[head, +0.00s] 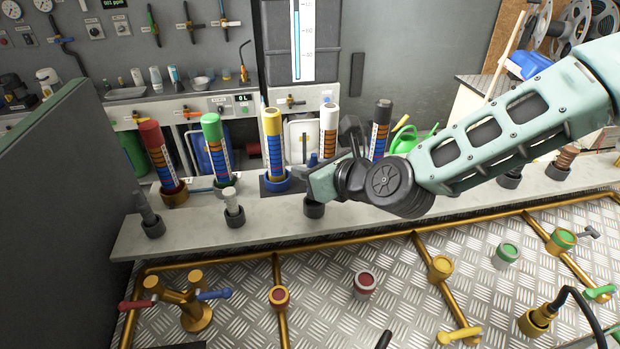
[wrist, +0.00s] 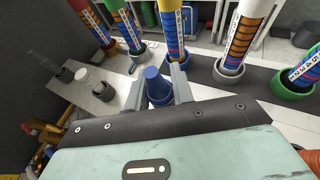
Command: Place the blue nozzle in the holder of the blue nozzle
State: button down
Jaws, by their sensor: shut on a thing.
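My gripper (head: 322,183) is shut on the blue nozzle (wrist: 156,84), which stands between the two grey fingers in the wrist view. In the head view only the blue top of the nozzle (head: 313,160) shows behind my gripper. A dark round holder (head: 314,209) on the grey bench lies directly below my gripper and the nozzle. My gripper hides the nozzle's lower part, so I cannot tell whether it is inside this holder or just above it.
Red (head: 160,151), green (head: 214,143), yellow (head: 273,140), white (head: 328,130) and black striped tubes stand behind my gripper. A grey nozzle (head: 146,209) and a white nozzle (head: 232,202) stand in holders to the left. Brass pipes and valves (head: 192,298) cover the floor in front of the bench (head: 270,229).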

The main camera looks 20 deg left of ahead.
jog(key=shift+f+p, duration=0.4)
jog(key=shift+f, duration=1.25)
jog(key=shift+f, duration=0.2)
jog(key=c, duration=1.2)
grip_release()
jog(key=shift+r, duration=0.1)
jog(key=shift+r, duration=0.25)
jog(key=b+v, duration=0.1)
jog(key=v, duration=0.5)
jog(key=b+v, duration=0.2)
jog(key=v, duration=0.4)
jog(key=shift+s+f, duration=0.1)
jog(key=shift+f, duration=0.15)
